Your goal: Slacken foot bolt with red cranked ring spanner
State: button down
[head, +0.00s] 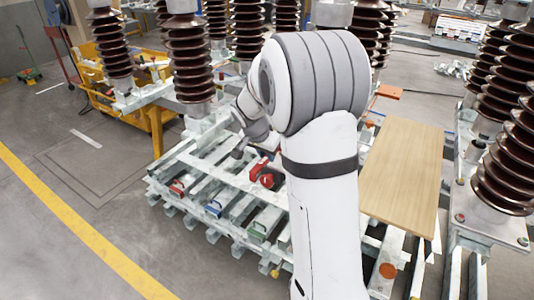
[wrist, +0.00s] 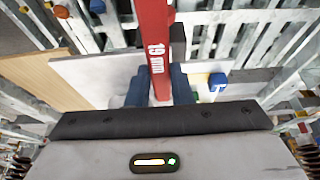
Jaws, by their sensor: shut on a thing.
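The red spanner (wrist: 155,45) is marked "19 mm" and runs up from between my fingers to the top edge of the wrist view. Its far end is out of that frame, so its ring does not show. My gripper (wrist: 159,88) is shut on its shank with two blue fingers, one on each side. In the head view my arm covers much of the middle, and I cannot make out the fingers there. A red item (head: 264,173) shows just left of my arm, over the slatted steel frame. I cannot pick out the foot bolt in either view.
Brown ribbed insulators (head: 190,55) stand on galvanised steel frames (head: 205,180) around me. A wooden board (head: 402,175) lies right of my arm. A yellow cart (head: 140,85) stands at the back left.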

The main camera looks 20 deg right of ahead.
jog(key=shift+f+b, duration=0.9)
jog(key=shift+s+d+n, duration=0.3)
jog(key=shift+d+n, duration=0.05)
jog(key=shift+n, duration=0.15)
jog(key=s+d+n+t+y+p, duration=0.1)
jog(key=s+d+n+y+p, duration=0.1)
jog(key=d+n+p, duration=0.4)
jog(key=shift+s+f+n+t+y, duration=0.25)
jog(key=shift+s+n+t+y, duration=0.15)
jog(key=shift+s+n, duration=0.3)
jog(key=shift+d+b, duration=0.15)
jog(key=shift+b, duration=0.3)
